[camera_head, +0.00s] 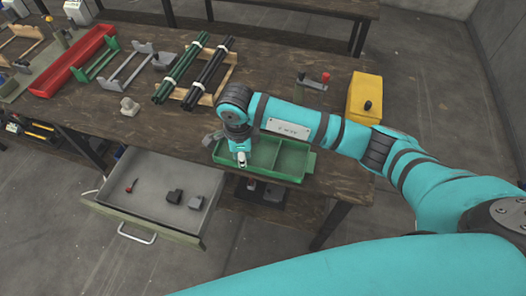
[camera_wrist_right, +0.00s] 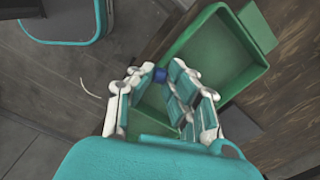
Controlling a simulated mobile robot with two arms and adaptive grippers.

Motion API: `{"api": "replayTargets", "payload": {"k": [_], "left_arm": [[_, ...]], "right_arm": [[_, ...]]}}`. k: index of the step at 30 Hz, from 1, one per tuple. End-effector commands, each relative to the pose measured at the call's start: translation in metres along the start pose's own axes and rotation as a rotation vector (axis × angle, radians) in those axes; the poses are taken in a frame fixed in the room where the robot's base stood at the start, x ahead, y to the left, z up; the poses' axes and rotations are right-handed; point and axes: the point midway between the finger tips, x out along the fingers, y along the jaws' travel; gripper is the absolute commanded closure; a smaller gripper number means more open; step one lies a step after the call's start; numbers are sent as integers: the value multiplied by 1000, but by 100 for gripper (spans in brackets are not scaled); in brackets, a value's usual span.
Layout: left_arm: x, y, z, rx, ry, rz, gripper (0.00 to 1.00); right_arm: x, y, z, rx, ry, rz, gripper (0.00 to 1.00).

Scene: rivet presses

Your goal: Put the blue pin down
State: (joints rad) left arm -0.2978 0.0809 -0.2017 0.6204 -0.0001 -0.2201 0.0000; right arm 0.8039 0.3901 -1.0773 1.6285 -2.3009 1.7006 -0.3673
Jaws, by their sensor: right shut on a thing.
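My right gripper (camera_head: 241,160) points down at the left part of the green tray (camera_head: 291,163). In the wrist view my right gripper (camera_wrist_right: 160,74) is shut on the blue pin (camera_wrist_right: 160,75), a small dark blue piece held at the fingertips. The green tray (camera_wrist_right: 257,85) lies below the fingers in that view, with an empty compartment beyond them. The pin cannot be made out in the head view, and I cannot tell whether it touches the tray. My left gripper is not in view.
An open drawer (camera_head: 125,203) with a few small parts juts out left of the tray. A yellow box (camera_head: 366,96) stands on the table to the right. Green and black rods (camera_head: 190,72), a red tray (camera_head: 72,62) and holders sit further back.

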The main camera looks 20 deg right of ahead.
Motion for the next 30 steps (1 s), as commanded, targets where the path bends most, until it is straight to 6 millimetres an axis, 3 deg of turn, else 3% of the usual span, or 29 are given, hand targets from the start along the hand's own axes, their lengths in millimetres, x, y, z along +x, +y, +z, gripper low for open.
{"api": "replayTargets", "payload": {"k": [3,13,21,30], "left_arm": [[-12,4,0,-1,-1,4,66],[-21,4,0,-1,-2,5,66],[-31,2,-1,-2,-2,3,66],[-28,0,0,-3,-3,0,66]], "right_arm": [[0,-9,-27,3,2,2,100],[5,-21,-60,3,1,0,100],[40,-19,-59,-1,0,1,100],[44,-20,-59,-2,-1,-1,100]]}}
